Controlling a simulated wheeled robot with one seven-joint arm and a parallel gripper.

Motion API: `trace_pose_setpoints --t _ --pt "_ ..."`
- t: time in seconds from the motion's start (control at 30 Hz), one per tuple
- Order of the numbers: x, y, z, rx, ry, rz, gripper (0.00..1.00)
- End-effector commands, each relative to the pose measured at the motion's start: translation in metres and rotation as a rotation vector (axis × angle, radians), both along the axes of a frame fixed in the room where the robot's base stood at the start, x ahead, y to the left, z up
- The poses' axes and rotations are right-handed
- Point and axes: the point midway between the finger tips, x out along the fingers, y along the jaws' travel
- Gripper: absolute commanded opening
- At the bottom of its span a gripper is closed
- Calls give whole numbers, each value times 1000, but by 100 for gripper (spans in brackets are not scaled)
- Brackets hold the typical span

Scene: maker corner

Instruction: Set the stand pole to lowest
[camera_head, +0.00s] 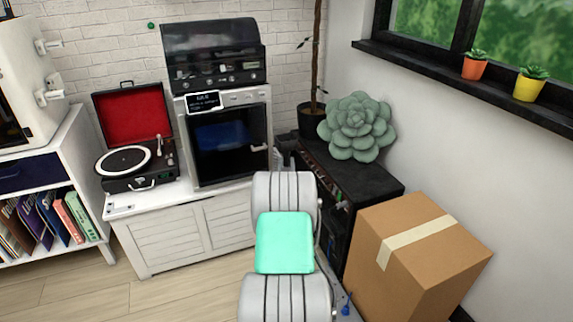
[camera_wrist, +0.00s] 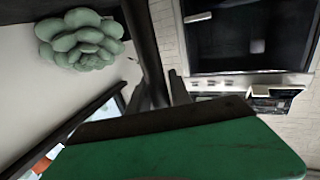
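In the wrist view a dark upright bar (camera_wrist: 143,40) runs from the top edge down to the middle, between the succulent and the oven. It may be the stand pole, but I cannot tell for sure. My gripper (camera_wrist: 157,88) shows there as two dark fingers standing apart, with the lower end of the bar appearing between them. I see no clear contact. The green and dark housing in front hides the finger bases. In the head view my white and mint-green arm covers the centre, and I cannot make out the pole or my fingertips.
A black cabinet (camera_head: 379,178) with a succulent (camera_head: 358,128) stands right of my arm, behind a cardboard box (camera_head: 425,260). An oven (camera_head: 229,140) and turntable (camera_head: 130,162) stand on a white bench (camera_head: 185,235) at left. Wooden floor (camera_head: 85,290) is clear at front left.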

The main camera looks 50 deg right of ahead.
Motion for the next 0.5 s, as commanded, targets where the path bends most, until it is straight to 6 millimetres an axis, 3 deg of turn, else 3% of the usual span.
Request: trace_pose_setpoints --t 0.27,0.5 --pt "0 0 0 0 0 0 1" --pt "0 0 0 0 0 -1 0"
